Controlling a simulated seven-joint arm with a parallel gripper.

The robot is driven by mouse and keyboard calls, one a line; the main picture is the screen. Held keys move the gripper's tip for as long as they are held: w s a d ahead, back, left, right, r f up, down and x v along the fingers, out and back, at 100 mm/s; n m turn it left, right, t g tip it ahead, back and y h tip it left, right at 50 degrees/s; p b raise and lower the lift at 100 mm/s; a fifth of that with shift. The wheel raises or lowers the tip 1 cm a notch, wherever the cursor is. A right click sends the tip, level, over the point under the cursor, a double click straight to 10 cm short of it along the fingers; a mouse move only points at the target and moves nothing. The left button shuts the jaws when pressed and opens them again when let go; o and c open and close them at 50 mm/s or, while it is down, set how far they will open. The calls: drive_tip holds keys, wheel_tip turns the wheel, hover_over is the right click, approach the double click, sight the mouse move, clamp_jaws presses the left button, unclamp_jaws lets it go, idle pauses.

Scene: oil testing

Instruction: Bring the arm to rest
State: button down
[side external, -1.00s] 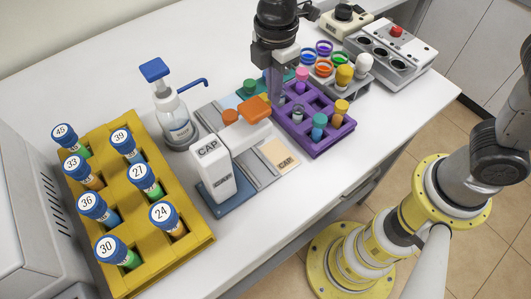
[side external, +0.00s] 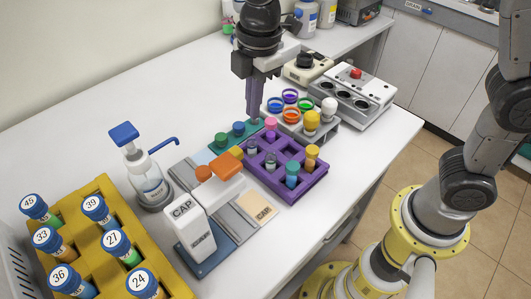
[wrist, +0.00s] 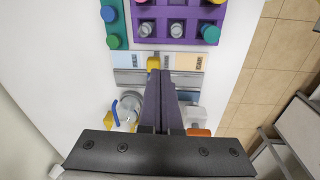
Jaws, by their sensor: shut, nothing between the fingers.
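My gripper (side external: 254,116) is in the side external view, pointing down, its long purple-grey fingers together and empty. It is raised over the back of the table, with its tips near the far side of the purple rack (side external: 300,187) in the picture. In the wrist view the shut fingers (wrist: 160,76) lie across the middle, in front of the capping station's pale plates. The purple rack (wrist: 177,42) and green rack (wrist: 115,42) show beyond the tips. Nothing is held.
A yellow rack (side external: 176,286) of numbered blue-capped tubes stands front left. A pump bottle (side external: 151,184) and the CAP station (side external: 190,230) are in the middle. A grey rack of coloured caps (side external: 322,134) and a white device (side external: 352,98) stand back right. The table's left back (side external: 90,130) is clear.

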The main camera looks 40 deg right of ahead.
drive_tip(key=s+d+r+m+t, duration=0.2)
drive_tip(key=s+d+r+m, duration=0.15)
drive_tip(key=d, duration=0.25)
drive_tip(key=s+d+r+m+t, duration=0.1)
drive_tip(key=s+d+r+m, duration=0.1)
drive_tip(key=s+d+r, duration=0.35)
drive_tip(key=s+d+f+m, duration=0.3)
drive_tip(key=s+m, duration=0.2)
drive_tip(key=s+d+f+m+t, duration=0.1)
drive_tip(key=s+d+f+m, duration=0.2)
drive_tip(key=s+m, duration=0.3)
drive_tip(key=shift+f+t, duration=0.3)
drive_tip(key=shift+f, duration=0.05)
drive_tip(key=shift+m, duration=0.25)
